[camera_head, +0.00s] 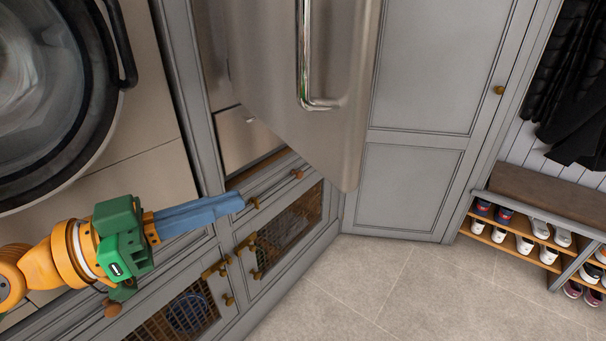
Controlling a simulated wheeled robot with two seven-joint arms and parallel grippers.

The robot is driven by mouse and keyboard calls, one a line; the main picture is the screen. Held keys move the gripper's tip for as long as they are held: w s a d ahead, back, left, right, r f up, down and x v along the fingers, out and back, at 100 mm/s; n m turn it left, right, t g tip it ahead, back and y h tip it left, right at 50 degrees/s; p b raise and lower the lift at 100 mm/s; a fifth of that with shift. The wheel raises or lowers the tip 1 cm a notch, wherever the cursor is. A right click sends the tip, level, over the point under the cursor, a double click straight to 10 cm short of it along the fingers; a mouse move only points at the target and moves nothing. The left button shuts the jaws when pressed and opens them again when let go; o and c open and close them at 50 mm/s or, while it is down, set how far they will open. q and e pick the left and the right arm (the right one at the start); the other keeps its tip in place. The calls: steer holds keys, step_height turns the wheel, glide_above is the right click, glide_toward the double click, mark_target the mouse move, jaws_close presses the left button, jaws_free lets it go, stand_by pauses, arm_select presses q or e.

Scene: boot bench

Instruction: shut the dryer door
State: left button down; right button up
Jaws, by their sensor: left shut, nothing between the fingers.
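The dryer door (270,60) is a tall brushed-steel panel with a vertical chrome handle (304,60). It stands swung out from the steel cabinet (244,140) behind it, and its lower corner hangs over the floor. Its top is cut off by the picture edge. My left gripper (241,201), with blue fingers and a green body, is shut and empty. It is below and to the left of the door, apart from it, in front of the grey cabinet fronts. My right gripper is not in view.
A front-loading machine with a round glass door (95,90) is at the left. Mesh-fronted lower cabinets (283,235) with brass knobs run below. A tall grey cupboard (410,190) stands behind the door. A shoe bench (540,195) is at the right. The tiled floor (430,290) is clear.

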arm_select(q)
steer(key=p, duration=0.7)
glide_toward(322, 171)
steer(key=d+r, duration=0.1)
steer(key=r, duration=0.1)
steer(key=w+d+p, duration=0.1)
steer(key=d, duration=0.1)
steer(key=w+d+f+p, duration=0.1)
steer(key=w+d, duration=0.1)
steer(key=shift+w+f, duration=0.1)
steer(key=shift+f, duration=0.1)
steer(key=shift+w+d+f, duration=0.2)
steer(key=shift+d+f, duration=0.05)
steer(key=shift+d, duration=0.2)
